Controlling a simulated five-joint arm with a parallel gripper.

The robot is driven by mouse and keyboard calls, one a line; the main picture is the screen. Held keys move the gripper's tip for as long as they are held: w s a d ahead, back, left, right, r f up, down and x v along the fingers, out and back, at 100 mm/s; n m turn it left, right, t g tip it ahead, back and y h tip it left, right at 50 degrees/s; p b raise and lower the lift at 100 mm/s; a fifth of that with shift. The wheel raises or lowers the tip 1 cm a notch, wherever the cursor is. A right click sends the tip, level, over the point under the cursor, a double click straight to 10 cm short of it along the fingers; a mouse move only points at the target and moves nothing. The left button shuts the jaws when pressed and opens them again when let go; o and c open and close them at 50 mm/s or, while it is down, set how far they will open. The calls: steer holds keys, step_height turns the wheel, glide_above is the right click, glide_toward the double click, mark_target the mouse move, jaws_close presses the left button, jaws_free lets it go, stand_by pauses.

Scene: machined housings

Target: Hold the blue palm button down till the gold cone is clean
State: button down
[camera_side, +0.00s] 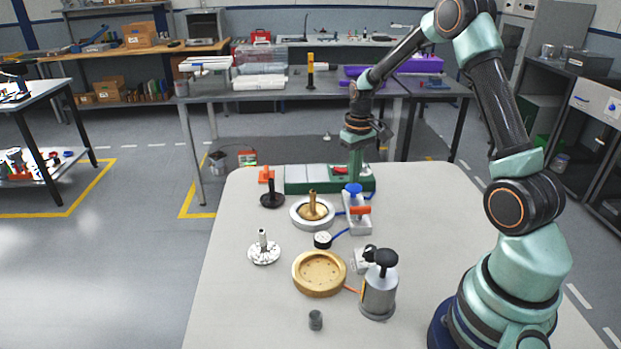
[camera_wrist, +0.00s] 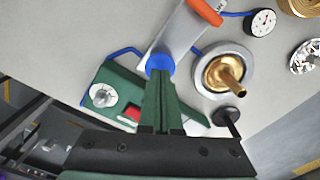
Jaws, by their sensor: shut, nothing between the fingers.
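The blue palm button (camera_side: 353,188) tops a pale metal block with an orange lever (camera_side: 360,210). My gripper (camera_side: 354,180) points down over the button, its closed fingertips at the button's top. In the wrist view, the green fingers (camera_wrist: 159,78) are together and overlap the near edge of the blue button (camera_wrist: 160,62); how far it is pressed cannot be told. The gold cone (camera_side: 312,207) sits in a silver ring left of the block, with an upright post at its middle. It also shows in the wrist view (camera_wrist: 225,72), gold and shiny with a darker brownish inner area.
A green box (camera_side: 300,179) stands behind the button. A black knob (camera_side: 272,194), a pressure gauge (camera_side: 322,240), a gold dish (camera_side: 320,275), a silver cylinder (camera_side: 379,292), a white faceted piece (camera_side: 264,252) and a small grey cylinder (camera_side: 315,320) stand around. The table's left front is clear.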

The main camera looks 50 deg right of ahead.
mark_target(354, 187)
steer(key=shift+f, duration=1.05)
stand_by(1.1)
steer(key=shift+r, duration=2.75)
steer(key=shift+a+r, duration=0.1)
steer(key=s+a+r+n+t, duration=0.1)
steer(key=s+a+r+t, duration=0.15)
steer(key=a+r, duration=0.75)
steer(key=s+a+r+n+t, duration=0.2)
steer(key=s+a+r+t, duration=0.1)
steer(key=s+a, duration=0.6)
steer(key=shift+s+a+r, duration=0.2)
steer(key=shift+s+r, duration=0.05)
steer(key=shift+r, duration=0.25)
